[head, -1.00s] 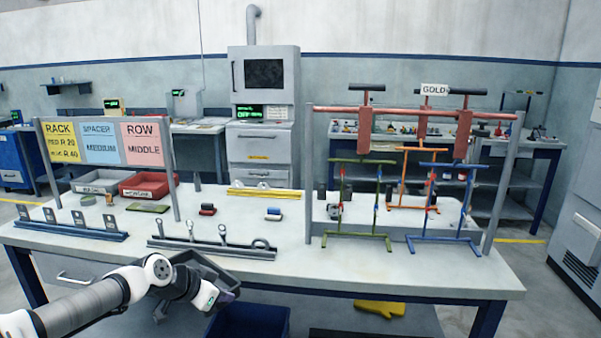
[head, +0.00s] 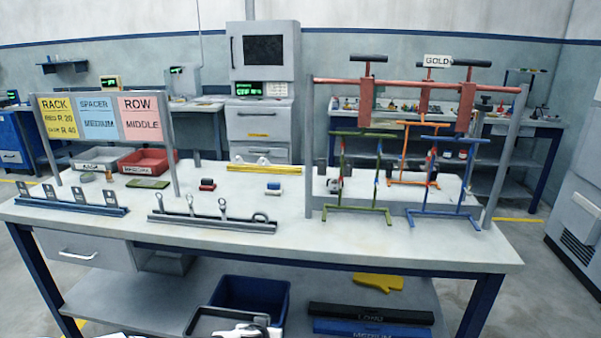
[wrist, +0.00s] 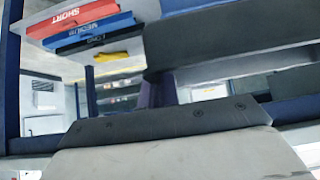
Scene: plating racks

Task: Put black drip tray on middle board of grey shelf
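The black drip tray (head: 222,315) shows at the bottom edge of the head view, partly cut off, in front of the blue bin. My gripper (head: 250,330) is at the tray, with only a white part of it showing; its fingertips are hidden. The tray moves with my arm, so my gripper seems shut on it. In the wrist view, large dark surfaces (wrist: 230,45) fill the upper right, probably part of the held tray. I cannot clearly pick out a grey shelf with a middle board.
A workbench (head: 400,252) with racks and hooked bars stands ahead. A grey cabinet (head: 575,225) stands at the right. Grey floor shows beside the bench.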

